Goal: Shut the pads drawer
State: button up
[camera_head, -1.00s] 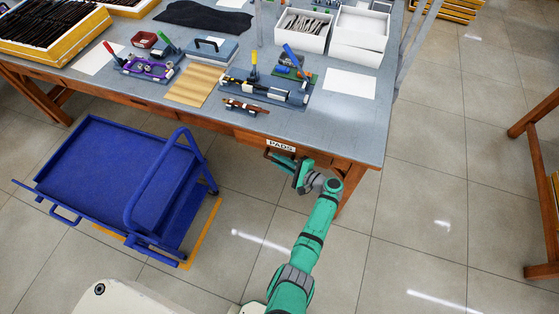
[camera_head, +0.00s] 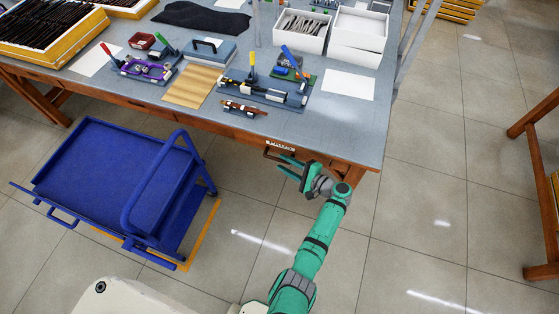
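The pads drawer (camera_head: 270,149) is under the front edge of the workbench, near its right end. Its front looks about flush with the bench, though the small view does not settle whether a slight gap is left. Its white label (camera_head: 281,145) is too blurred to read now. My gripper (camera_head: 281,163) is just in front of and below the drawer front, at the end of my green arm. Its two fingers are spread with nothing between them, and they look apart from the drawer handle.
The workbench (camera_head: 335,125) carries fixtures, white boxes (camera_head: 358,32) and papers. A blue cart (camera_head: 105,165) stands on the floor to the left of my arm. The floor (camera_head: 420,200) to the right is clear up to another wooden bench at the right edge.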

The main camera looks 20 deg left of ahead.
jog(key=v, duration=0.7)
jog(key=shift+s, duration=0.1)
jog(key=s+d+f+t+h, duration=0.1)
jog(key=s+d+f+h, duration=0.2)
jog(key=s+f, duration=0.35)
jog(key=s+d+f+t+h, duration=0.1)
jog(key=s+d+f+h, duration=0.1)
jog(key=s+f+h, duration=0.35)
jog(key=s+d+n+t+h, duration=0.25)
jog(key=s+d, duration=0.45)
jog(key=s, duration=0.5)
jog(key=s+r+n+t+h, duration=0.1)
jog(key=s+r, duration=0.3)
jog(key=r, duration=0.6)
jog(key=s+r+n+t+h, duration=0.1)
jog(key=s+r+n+t, duration=0.2)
jog(key=r, duration=0.8)
jog(key=s+r+n+t+h, duration=0.2)
jog(key=s+r, duration=0.4)
jog(key=r, duration=0.5)
jog(key=shift+s+r+n+t, duration=0.25)
jog(key=shift+n+t, duration=0.1)
jog(key=shift+n, duration=0.2)
